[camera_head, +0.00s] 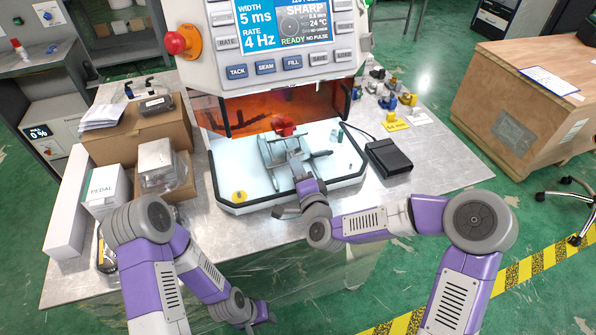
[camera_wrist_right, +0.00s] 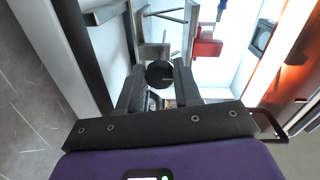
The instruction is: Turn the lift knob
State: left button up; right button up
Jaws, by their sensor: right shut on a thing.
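The lift knob (camera_wrist_right: 160,74) is a round black knob in the right wrist view. It sits between the fingers of my right gripper (camera_wrist_right: 159,92), which is shut on it. In the head view my right gripper (camera_head: 298,163) reaches into the front of the machine's white work tray (camera_head: 232,181), at a small grey stage (camera_head: 270,153); its hand hides the knob there. My left gripper (camera_head: 258,318) hangs low in front of the table, well away from the knob, and its fingers are too small to read.
A red part (camera_head: 283,124) stands behind the stage, also in the right wrist view (camera_wrist_right: 207,46). A black pedal (camera_head: 389,157) lies right of the tray. Boxes (camera_head: 105,186) crowd the left side. The table's right front is clear. A red stop button (camera_head: 176,43) is on the machine.

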jog(key=o, duration=1)
jog(key=shift+o, duration=0.2)
jog(key=p+v, duration=0.1)
jog(key=v, duration=0.6)
jog(key=shift+s, duration=0.3)
